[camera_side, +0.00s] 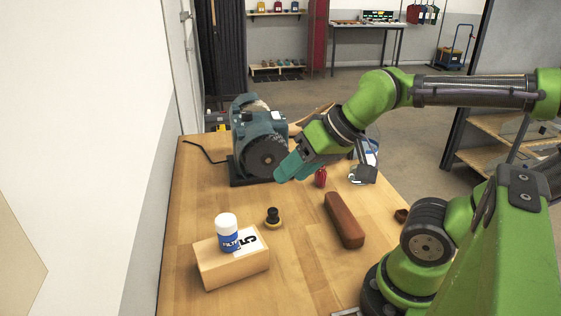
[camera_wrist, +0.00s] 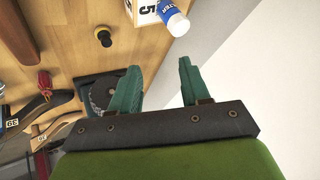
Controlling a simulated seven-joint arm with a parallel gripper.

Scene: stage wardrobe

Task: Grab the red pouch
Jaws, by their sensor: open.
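The red pouch (camera_side: 320,178) is a small red item standing on the wooden table just right of my gripper in the side view, its upper part close to my wrist. In the wrist view the red pouch (camera_wrist: 44,81) lies at the left, well outside the jaws. My gripper (camera_side: 287,170) has teal fingers and hangs in front of the bench machine. In the wrist view my gripper (camera_wrist: 158,68) has its two fingers spread apart with nothing between them.
A teal bench machine (camera_side: 258,133) stands beside my gripper. A brown bar (camera_side: 344,220), a black-topped knob (camera_side: 273,218) and a wooden block (camera_side: 215,267) carrying a white bottle (camera_side: 227,221) are on the table (camera_side: 295,275). Wooden-handled tools (camera_wrist: 42,132) lie near the pouch.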

